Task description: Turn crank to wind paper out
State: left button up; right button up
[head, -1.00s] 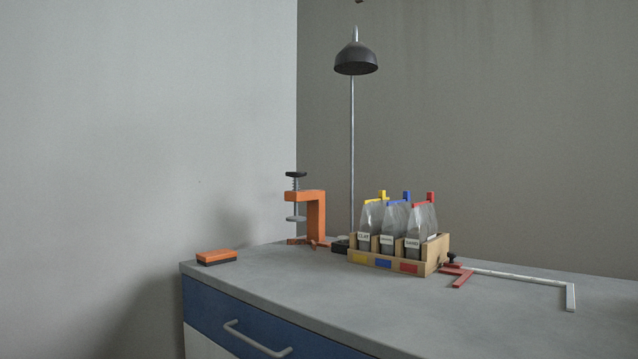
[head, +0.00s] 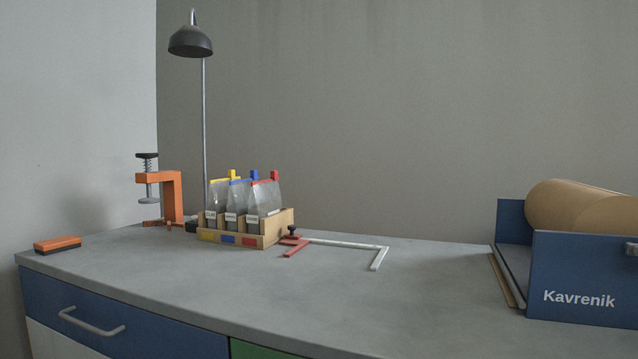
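A blue paper dispenser (head: 572,262) marked "Kavrenik" stands at the right of the bench, cut off by the picture's right edge. A large roll of brown paper (head: 575,207) rests in it between its side walls. A narrow brown strip (head: 503,280), perhaps the paper's edge, shows low at its left front. A small grey part (head: 631,249) sticks into view at the right edge on the blue side wall; I cannot tell if it belongs to the crank. Neither of my grippers is in view.
On the grey bench (head: 400,300) stand an orange clamp (head: 172,195), a black lamp (head: 190,42), a wooden box with several bags (head: 270,238) and a red-and-silver bar clamp (head: 340,244). An orange-black block (head: 57,245) lies far left. The middle front is clear.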

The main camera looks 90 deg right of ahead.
aim_at(556, 205)
jog(key=z, duration=4.05)
